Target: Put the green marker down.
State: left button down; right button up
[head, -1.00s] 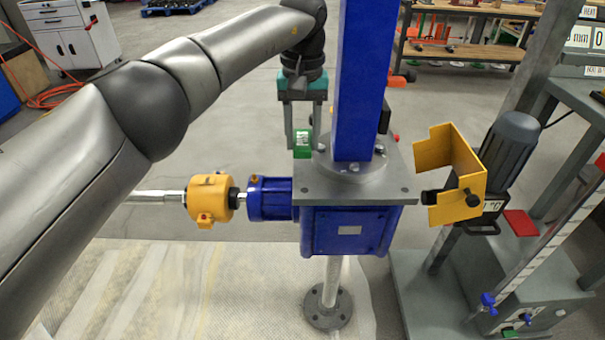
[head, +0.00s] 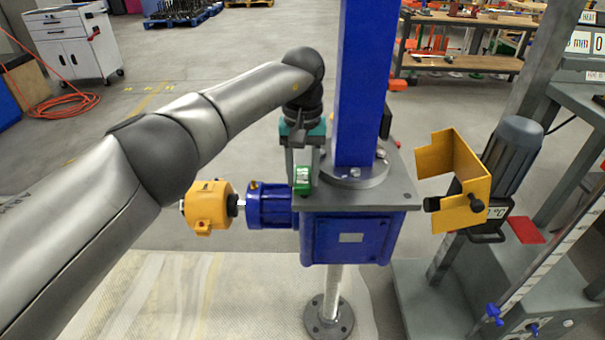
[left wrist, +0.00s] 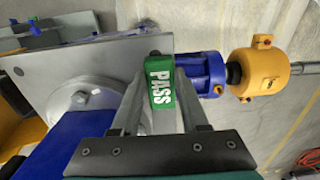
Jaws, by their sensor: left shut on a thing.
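The green marker (head: 302,180) is a small block with white lettering. In the left wrist view the marker (left wrist: 160,82) reads PASS. My left gripper (head: 300,185) is shut on it, with a finger on each side, and in the wrist view the fingers (left wrist: 158,90) reach down to it. The marker is at the left edge of the grey top plate (head: 390,192) of the blue screw jack (head: 350,238). I cannot tell whether it touches the plate. My right gripper is not in view.
A blue column (head: 362,80) rises from the plate, close right of my left gripper. A blue coupling housing (head: 270,205) and a yellow unit (head: 208,206) stick out left of the jack. A yellow bracket (head: 455,170) stands to the right. The plate's front right corner is bare.

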aim_at(303, 180)
pick_arm(q)
jog(key=shift+f, duration=0.1)
jog(key=c, duration=0.9)
grip_release()
jog(key=o, duration=0.5)
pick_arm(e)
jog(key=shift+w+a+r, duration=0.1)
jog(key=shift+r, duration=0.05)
pick_arm(q)
jog(key=shift+r, duration=0.2)
jog(key=shift+r+p, duration=1.9)
jog(key=shift+r, duration=4.05)
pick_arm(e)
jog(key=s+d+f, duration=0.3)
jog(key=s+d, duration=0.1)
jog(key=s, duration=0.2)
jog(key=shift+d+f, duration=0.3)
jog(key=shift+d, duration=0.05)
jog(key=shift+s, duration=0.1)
